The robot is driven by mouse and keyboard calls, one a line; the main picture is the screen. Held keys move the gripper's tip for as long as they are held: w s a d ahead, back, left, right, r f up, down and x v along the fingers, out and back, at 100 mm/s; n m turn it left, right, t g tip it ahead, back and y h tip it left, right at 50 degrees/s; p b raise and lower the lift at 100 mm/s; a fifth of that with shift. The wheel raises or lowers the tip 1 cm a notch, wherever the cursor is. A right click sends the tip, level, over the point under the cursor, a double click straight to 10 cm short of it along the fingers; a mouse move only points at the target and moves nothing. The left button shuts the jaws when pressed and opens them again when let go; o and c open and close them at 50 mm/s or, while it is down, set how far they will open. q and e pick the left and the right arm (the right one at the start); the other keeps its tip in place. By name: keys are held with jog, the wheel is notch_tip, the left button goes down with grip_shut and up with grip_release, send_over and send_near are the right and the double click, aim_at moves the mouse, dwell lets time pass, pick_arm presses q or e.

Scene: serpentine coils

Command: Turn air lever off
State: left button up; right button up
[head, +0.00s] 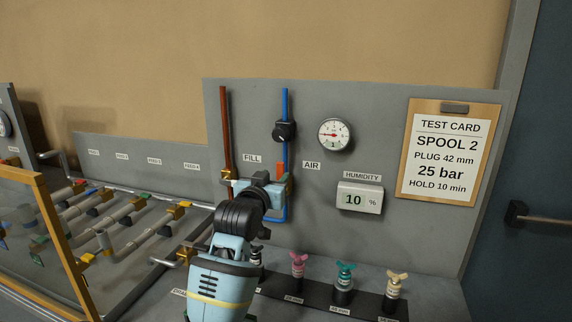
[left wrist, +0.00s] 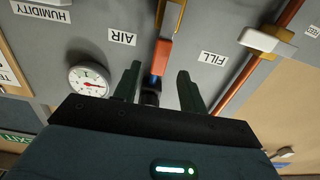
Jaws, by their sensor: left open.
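The air lever is orange-red and sits on the blue air pipe (head: 285,120), beside the AIR label (head: 311,165). In the head view only a small part of the lever (head: 280,165) shows past my gripper. In the left wrist view the orange lever (left wrist: 162,55) lies in line with the pipe, between my fingers as seen from there. My left gripper (head: 268,178) is open in front of the lower part of the blue pipe; its two dark fingers (left wrist: 160,74) stand apart on either side of the lever. I cannot tell whether they touch it. My right gripper is not in view.
The brown fill pipe (head: 226,130) runs just left of the lever. A black knob (head: 284,131), a gauge (head: 334,135) and a humidity display (head: 360,198) are on the grey panel. Several colored plugs (head: 344,285) stand on the bench below. Pipe coils (head: 110,220) lie left.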

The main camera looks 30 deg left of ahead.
aim_at(280, 170)
pick_arm(q)
jog(key=shift+x, duration=3.75)
grip_shut()
